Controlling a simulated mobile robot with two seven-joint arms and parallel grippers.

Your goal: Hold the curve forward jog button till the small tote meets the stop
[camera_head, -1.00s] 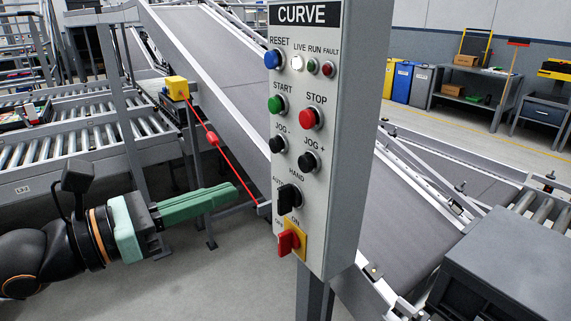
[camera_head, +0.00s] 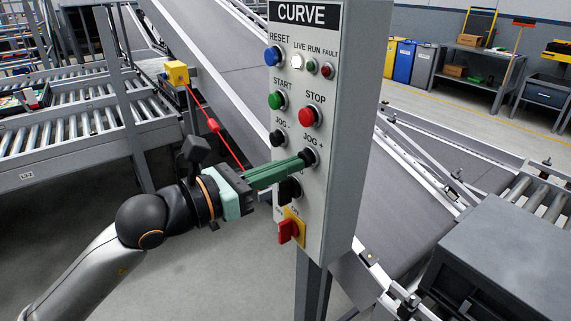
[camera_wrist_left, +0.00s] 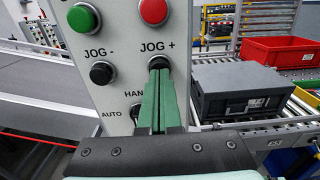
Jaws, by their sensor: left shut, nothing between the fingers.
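The grey control box labelled CURVE (camera_head: 338,200) carries the black JOG + button (camera_head: 309,155), which also shows in the wrist view (camera_wrist_left: 158,62). My left gripper (camera_head: 301,163) is shut and empty, its green fingertips at the JOG + button. In the wrist view the fingertips (camera_wrist_left: 159,74) reach the button's lower edge. I cannot tell whether the button is pressed in. A dark grey tote (camera_head: 505,262) is at the lower right and sits on rollers in the wrist view (camera_wrist_left: 238,97). I cannot tell whether it is the small tote. The stop cannot be made out. My right gripper is not in view.
The JOG - button (camera_head: 278,138), black selector knob (camera_head: 289,190) and red switch (camera_head: 290,230) are close around my gripper. A red cord (camera_head: 213,126) runs from a yellow box (camera_head: 176,73) behind it. A red tote (camera_wrist_left: 283,52) stands beyond the grey one.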

